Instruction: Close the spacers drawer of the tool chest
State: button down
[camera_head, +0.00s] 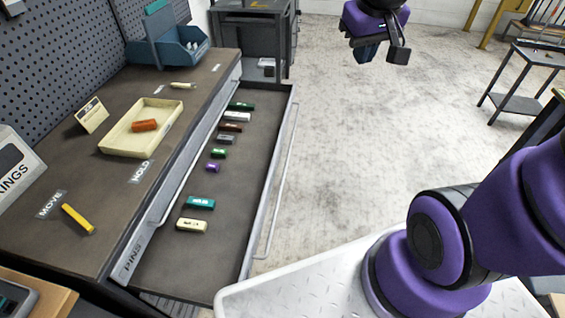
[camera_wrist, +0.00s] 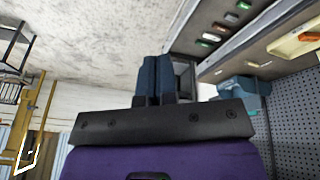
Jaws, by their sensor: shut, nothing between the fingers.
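A long drawer (camera_head: 222,243) of the tool chest (camera_head: 75,240) stands pulled out to the right in the head view. Several small coloured blocks lie in it. Its long handle bar (camera_head: 287,165) runs along its right side. A partly readable label near its left front corner looks like "PINS"; I see no label reading spacers. My gripper (camera_head: 368,54) is in the air at the top, right of the drawer and well apart from it. Its blue fingers (camera_wrist: 153,80) are together and empty. The drawer with its blocks also shows at the upper right of the wrist view.
A cream tray (camera_head: 115,146) with an orange block, a yellow piece (camera_head: 77,218) and a blue bin (camera_head: 168,50) are on the chest top. A dark cabinet (camera_head: 250,40) stands beyond the drawer. The concrete floor right of the drawer is clear.

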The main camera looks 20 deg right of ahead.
jog(key=w+d+f+g, duration=0.1)
jog(key=w+d+f, duration=0.1)
jog(key=w+f, duration=0.55)
jog(key=m+t+y, duration=0.2)
jog(key=m+y, duration=0.4)
jog(key=y, duration=0.4)
send_near(276, 165)
jog(key=x, duration=0.6)
jog(key=shift+a+f, duration=0.2)
jog(key=shift+a, duration=0.05)
jog(key=shift+a, duration=0.2)
